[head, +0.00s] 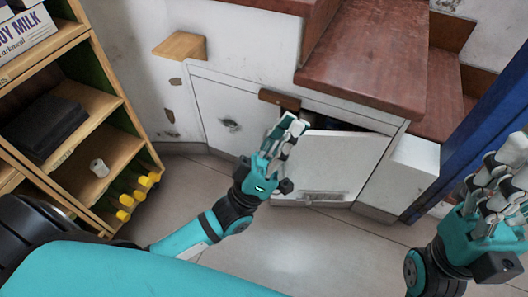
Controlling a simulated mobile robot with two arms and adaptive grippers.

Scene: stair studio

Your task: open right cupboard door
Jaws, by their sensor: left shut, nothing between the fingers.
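The right cupboard door (345,163) is a white panel in the low cupboard under the stairs. It stands ajar, with a dark gap (338,122) along its top edge. A pale bar (325,196) shows near its bottom edge. The left cupboard door (226,113) is white, scuffed and shut. My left gripper (291,128) is shut and empty at the upper left edge of the right door, overlapping it in the picture; I cannot tell if they touch. My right gripper (505,165) is raised at the far right, away from the doors, and its opening is unclear.
A wooden shelf unit (108,120) stands at the left with a black item and yellow-capped things. Reddish-brown stair treads (368,60) lie above the cupboard. A blue post (480,125) rises at the right. The tiled floor (300,240) before the cupboard is clear.

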